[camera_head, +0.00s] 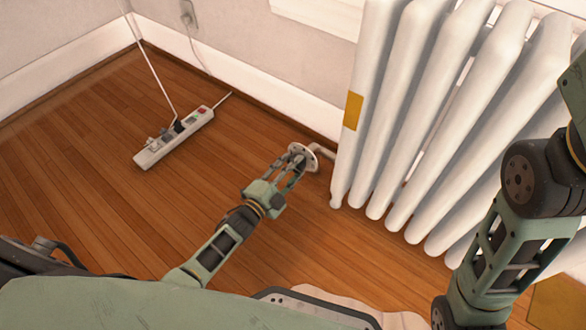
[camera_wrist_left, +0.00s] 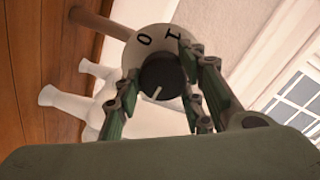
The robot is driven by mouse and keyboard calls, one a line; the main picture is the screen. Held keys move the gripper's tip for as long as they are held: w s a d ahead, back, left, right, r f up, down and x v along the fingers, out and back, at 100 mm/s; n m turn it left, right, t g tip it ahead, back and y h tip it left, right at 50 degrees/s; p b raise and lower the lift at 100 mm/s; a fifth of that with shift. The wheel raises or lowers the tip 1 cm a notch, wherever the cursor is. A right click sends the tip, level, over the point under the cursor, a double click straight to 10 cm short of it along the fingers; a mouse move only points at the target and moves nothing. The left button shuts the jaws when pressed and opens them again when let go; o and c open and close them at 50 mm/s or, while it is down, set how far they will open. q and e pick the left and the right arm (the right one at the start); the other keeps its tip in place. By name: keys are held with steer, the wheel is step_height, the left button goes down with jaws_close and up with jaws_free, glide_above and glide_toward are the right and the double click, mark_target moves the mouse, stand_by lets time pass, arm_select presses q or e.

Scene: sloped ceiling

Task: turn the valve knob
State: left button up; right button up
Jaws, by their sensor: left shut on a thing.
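The valve knob (camera_wrist_left: 163,78) is a dark round knob with a light pointer line, in front of a pale dial plate (camera_wrist_left: 150,42) marked with characters that look like 0 and 1. In the head view the valve's pale round plate (camera_head: 303,156) sits at the lower left of the radiator, on a short pipe. My left gripper (camera_head: 293,164) reaches it from the lower left. In the left wrist view its fingers (camera_wrist_left: 160,95) are shut on the dark knob, one on each side. In the head view the knob is mostly hidden by the fingers. My right gripper is out of view.
A white ribbed radiator (camera_head: 430,110) with a yellow label stands right of the valve. A power strip (camera_head: 174,137) with a cable lies on the wooden floor at the upper left. The floor (camera_head: 80,190) left of my left arm is clear.

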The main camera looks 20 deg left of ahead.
arm_select(q)
steer(key=shift+s+d+f+m, duration=0.1)
steer(key=shift+d+f+m, duration=0.15)
steer(key=shift+m, duration=0.75)
steer(key=o, duration=1.1)
steer(key=shift+a, duration=0.1)
steer(key=v, duration=1.1)
steer(key=shift+s+a+r, duration=0.1)
steer(key=shift+s, duration=0.3)
